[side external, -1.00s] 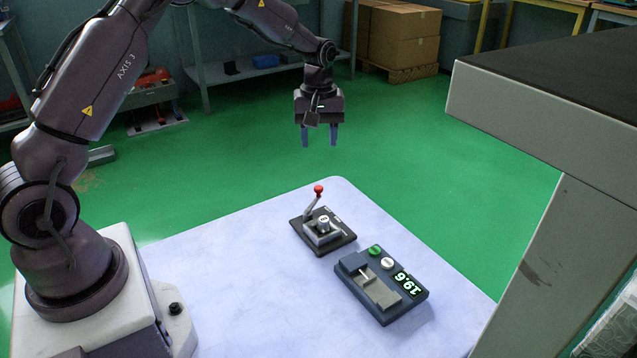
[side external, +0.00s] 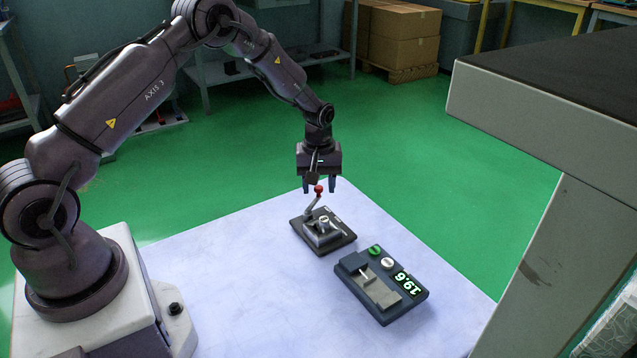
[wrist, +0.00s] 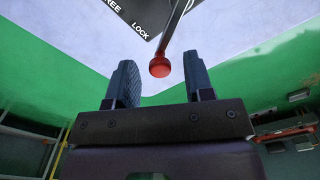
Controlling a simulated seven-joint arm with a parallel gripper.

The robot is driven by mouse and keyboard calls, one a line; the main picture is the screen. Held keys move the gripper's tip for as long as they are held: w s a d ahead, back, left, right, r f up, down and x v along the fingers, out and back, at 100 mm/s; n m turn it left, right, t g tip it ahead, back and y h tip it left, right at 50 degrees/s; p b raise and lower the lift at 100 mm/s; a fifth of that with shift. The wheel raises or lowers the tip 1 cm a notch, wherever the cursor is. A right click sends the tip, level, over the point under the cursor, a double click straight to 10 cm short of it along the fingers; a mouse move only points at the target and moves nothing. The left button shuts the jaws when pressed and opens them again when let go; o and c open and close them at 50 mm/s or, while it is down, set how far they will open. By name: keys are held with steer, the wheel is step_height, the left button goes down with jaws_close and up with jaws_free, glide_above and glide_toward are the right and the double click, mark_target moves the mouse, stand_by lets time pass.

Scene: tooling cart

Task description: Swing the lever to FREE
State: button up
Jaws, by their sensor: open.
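The lever (side external: 312,206) has a red ball knob and rises at a tilt from a dark base plate (side external: 340,245) on the white cart top. My gripper (side external: 319,187) is open, pointing down at the lever's top, with the knob low between or just in front of its fingertips. In the wrist view the red knob (wrist: 160,66) shows just past the fingertips, in the gap between the two fingers (wrist: 160,75), and no contact is visible. The lever's rod (wrist: 176,25) runs up toward the plate (wrist: 150,12). The word LOCK and the letters REE are printed on the plate; the rod lies nearer LOCK.
A dark device (side external: 382,285) with a green button, a white button and a display reading 19.6 sits beside the lever base. The cart top (side external: 240,290) is clear to the left. A large grey bench (side external: 540,120) stands at the right, above the floor.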

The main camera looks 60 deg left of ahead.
jaws_close()
steer(key=shift+d+m, duration=0.1)
steer(key=shift+m, duration=0.2)
steer(key=shift+w+d+m, duration=0.25)
steer(key=shift+d+m, duration=0.25)
steer(key=shift+m, duration=0.6)
steer(key=d+m, duration=0.1)
steer(key=m, duration=0.2)
steer(key=shift+w+d+m, duration=0.1)
steer(key=shift+d+m, duration=0.25)
steer(key=shift+m, duration=0.05)
steer(key=shift+s+d+m, duration=0.1)
steer(key=shift+d+m, duration=0.3)
steer(key=shift+m, duration=0.55)
steer(key=shift+s+d+m, duration=0.15)
steer(key=shift+d+m, duration=0.3)
steer(key=shift+m, duration=0.45)
steer(key=shift+s+d+m, duration=0.1)
steer(key=shift+d+m, duration=0.3)
steer(key=shift+m, duration=0.55)
jaws_free()
